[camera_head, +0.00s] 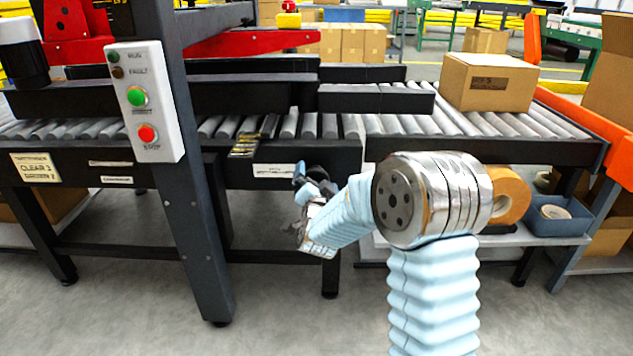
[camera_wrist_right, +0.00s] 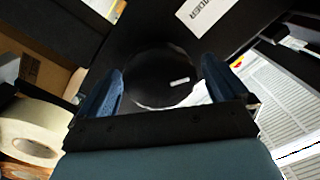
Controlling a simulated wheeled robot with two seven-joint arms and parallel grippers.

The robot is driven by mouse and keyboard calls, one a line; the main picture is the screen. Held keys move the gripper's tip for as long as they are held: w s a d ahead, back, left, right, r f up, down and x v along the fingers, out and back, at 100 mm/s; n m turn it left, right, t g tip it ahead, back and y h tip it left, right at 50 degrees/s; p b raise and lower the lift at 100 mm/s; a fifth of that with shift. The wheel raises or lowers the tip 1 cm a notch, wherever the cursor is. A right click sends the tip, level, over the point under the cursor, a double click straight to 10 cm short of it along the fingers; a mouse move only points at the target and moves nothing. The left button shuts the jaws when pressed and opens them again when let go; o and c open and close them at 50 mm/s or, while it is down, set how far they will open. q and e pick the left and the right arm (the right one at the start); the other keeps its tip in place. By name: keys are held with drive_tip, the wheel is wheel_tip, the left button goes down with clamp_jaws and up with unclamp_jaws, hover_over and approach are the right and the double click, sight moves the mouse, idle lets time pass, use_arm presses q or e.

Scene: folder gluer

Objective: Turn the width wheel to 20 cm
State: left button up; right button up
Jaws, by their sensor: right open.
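The width wheel (camera_wrist_right: 150,85), a black disc with a pale rim edge and a small white mark, shows in the right wrist view. My right gripper (camera_wrist_right: 163,80) is open, with one blue finger on each side of the wheel in that view; I cannot tell whether they touch it. In the head view my right gripper (camera_head: 314,185) is at the machine's front rail, just right of a white label (camera_head: 275,170), and largely hides the wheel. A small scale with yellow marks (camera_head: 245,146) sits on the rail; its reading is too small to tell. My left gripper is out of view.
A control box (camera_head: 147,100) with green and red buttons is on the dark post (camera_head: 190,200) at left. A cardboard box (camera_head: 488,82) stands on the rollers. Tape rolls (camera_head: 510,195) and a blue bin (camera_head: 558,220) sit on the lower shelf. Open floor lies in front.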

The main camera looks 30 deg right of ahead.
drive_tip(key=c, duration=1)
drive_tip(key=n+p, duration=0.2)
drive_tip(key=n, duration=0.2)
drive_tip(key=shift+r+n, duration=0.15)
drive_tip(key=shift+n, duration=0.15)
drive_tip(key=n+p, duration=0.2)
drive_tip(key=n, duration=0.2)
drive_tip(key=shift+a+n+g+p, duration=0.1)
drive_tip(key=shift+n+g+p, duration=0.2)
drive_tip(key=n+p, duration=0.3)
drive_tip(key=n, duration=0.2)
drive_tip(key=shift+a, duration=0.1)
drive_tip(key=shift+w+n+p, duration=0.1)
drive_tip(key=shift+n+p, duration=0.85)
drive_tip(key=shift+n, duration=0.65)
drive_tip(key=shift+h, duration=0.3)
